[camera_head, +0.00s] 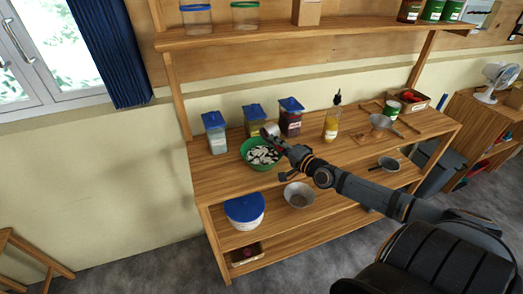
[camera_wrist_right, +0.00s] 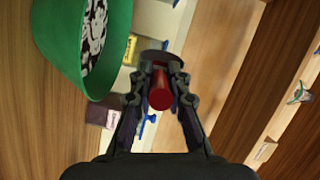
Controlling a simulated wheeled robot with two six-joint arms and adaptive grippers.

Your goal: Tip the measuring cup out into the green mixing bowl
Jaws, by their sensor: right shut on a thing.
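The green mixing bowl (camera_head: 248,161) stands on the upper worktop with black and white pieces inside. It also shows at the upper left of the right wrist view (camera_wrist_right: 62,50). My right gripper (camera_head: 283,146) reaches in from the right, at the bowl's right rim. In the right wrist view my right gripper (camera_wrist_right: 160,95) is shut on a red handle, with a dark round part just beyond it. The measuring cup (camera_head: 270,130) shows small above the bowl's far rim, apparently tilted; its inside is hidden. My left gripper is not in view.
Blue-lidded containers (camera_head: 214,131) stand behind the bowl. Another bowl (camera_head: 299,196) and a blue-lidded tub (camera_head: 244,210) sit on the lower shelf.

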